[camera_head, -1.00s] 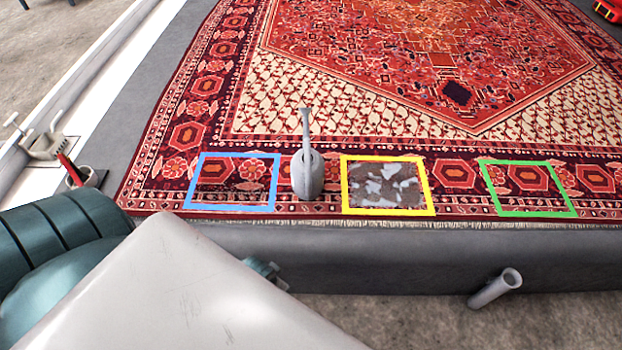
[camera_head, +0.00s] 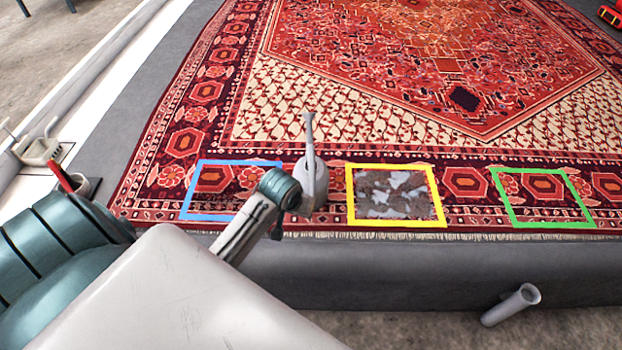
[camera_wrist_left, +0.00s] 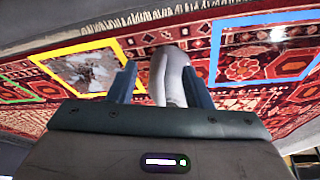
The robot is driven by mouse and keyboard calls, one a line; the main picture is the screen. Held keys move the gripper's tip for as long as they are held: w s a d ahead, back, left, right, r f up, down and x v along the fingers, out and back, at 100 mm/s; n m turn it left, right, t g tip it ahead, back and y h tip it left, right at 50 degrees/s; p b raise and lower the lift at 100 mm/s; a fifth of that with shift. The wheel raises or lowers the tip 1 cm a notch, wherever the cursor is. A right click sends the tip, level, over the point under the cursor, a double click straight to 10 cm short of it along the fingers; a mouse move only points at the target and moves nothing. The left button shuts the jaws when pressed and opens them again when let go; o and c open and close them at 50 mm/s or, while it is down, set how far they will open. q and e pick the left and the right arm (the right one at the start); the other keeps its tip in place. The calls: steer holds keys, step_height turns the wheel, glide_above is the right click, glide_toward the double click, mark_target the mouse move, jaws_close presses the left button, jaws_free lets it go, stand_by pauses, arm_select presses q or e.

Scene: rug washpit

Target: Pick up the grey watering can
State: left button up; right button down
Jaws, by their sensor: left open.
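The grey watering can (camera_head: 318,192) stands upright on the red patterned rug (camera_head: 330,130), between the blue and yellow frames, with its long thin spout pointing up and away. My left arm reaches in from the left, and its wrist is right beside the can's left side. In the left wrist view my left gripper (camera_wrist_left: 162,78) is open. The pale body of the can (camera_wrist_left: 172,76) shows between its two blue-grey fingers, which do not close on it. The fingers are not clearly seen in the head view. My right gripper is in neither view.
A blue square frame (camera_head: 187,190) lies left of the can. A yellow frame (camera_head: 351,195) around a grey mottled patch lies right, and a green frame (camera_head: 505,203) farther right. A grey pipe (camera_head: 512,305) sticks out below the rug's raised front edge.

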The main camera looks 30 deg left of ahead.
arm_select(q)
steer(key=w+a+r+n, duration=0.2)
steer(key=w+a, duration=0.2)
steer(key=w, duration=0.6)
steer(key=n, duration=0.3)
glide_toward(311, 151)
steer(key=shift+t, duration=0.3)
steer(key=x, duration=0.3)
steer(key=b+x, duration=0.1)
steer(key=x, duration=0.1)
steer(key=shift+s+d+f, duration=0.2)
steer(key=shift+s+f, duration=0.05)
steer(key=shift+f, duration=0.05)
steer(key=b+x, duration=0.1)
steer(key=x, duration=0.5)
steer(key=shift+s+a+b, duration=0.15)
steer(key=shift+a+b, duration=0.05)
steer(key=shift+b, duration=0.15)
jaws_close()
steer(key=shift+r, duration=0.15)
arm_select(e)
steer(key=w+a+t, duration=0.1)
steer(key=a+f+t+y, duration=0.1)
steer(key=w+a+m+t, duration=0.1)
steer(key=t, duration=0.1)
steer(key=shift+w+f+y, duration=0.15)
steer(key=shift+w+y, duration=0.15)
